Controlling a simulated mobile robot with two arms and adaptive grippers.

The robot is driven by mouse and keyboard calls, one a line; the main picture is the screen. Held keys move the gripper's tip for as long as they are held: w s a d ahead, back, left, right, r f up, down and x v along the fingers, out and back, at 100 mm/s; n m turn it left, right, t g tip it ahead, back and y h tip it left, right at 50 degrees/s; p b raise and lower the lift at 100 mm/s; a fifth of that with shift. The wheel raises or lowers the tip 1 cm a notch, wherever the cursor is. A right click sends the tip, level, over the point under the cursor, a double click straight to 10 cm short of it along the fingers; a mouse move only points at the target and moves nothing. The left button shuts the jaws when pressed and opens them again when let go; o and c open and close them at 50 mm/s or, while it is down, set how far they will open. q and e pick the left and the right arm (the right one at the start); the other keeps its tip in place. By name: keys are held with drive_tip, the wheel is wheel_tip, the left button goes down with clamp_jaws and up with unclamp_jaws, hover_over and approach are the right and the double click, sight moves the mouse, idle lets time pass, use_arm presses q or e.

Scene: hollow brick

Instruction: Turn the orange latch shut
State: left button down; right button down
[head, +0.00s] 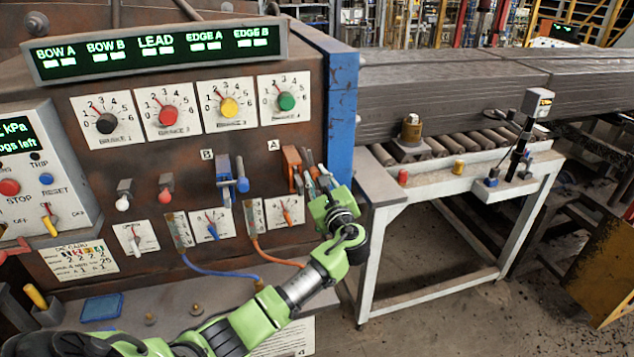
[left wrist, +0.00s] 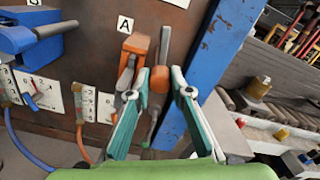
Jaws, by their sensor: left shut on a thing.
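The orange latch (head: 292,160) is mounted on the brown panel under the label A, close to the blue post. My left gripper (head: 319,179) is at the latch's right side. In the left wrist view its two green-grey fingers (left wrist: 158,90) lie on either side of the handle end and are shut on it. The fingers partly hide the lower lever. My right gripper is not in view.
A blue latch (head: 231,178) under the label B is to the left. The blue post (head: 341,120) stands close to the gripper's right. Small dials, an orange cable (head: 270,257) and a blue cable (head: 215,274) are below. A white-framed roller table (head: 455,185) is at right.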

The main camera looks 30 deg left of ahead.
use_arm(q)
drive_tip(key=shift+f+n+b, duration=0.15)
drive_tip(key=shift+n+b, duration=3.45)
drive_tip(key=shift+n, duration=0.4)
drive_tip(key=shift+f+n+b, duration=0.1)
drive_tip(key=shift+n+b, duration=3.5)
drive_tip(key=shift+n, duration=0.4)
drive_tip(key=c, duration=2.1)
unclamp_jaws()
drive_tip(key=shift+s, duration=0.1)
drive_tip(key=shift+r, duration=0.1)
drive_tip(key=v, duration=1.2)
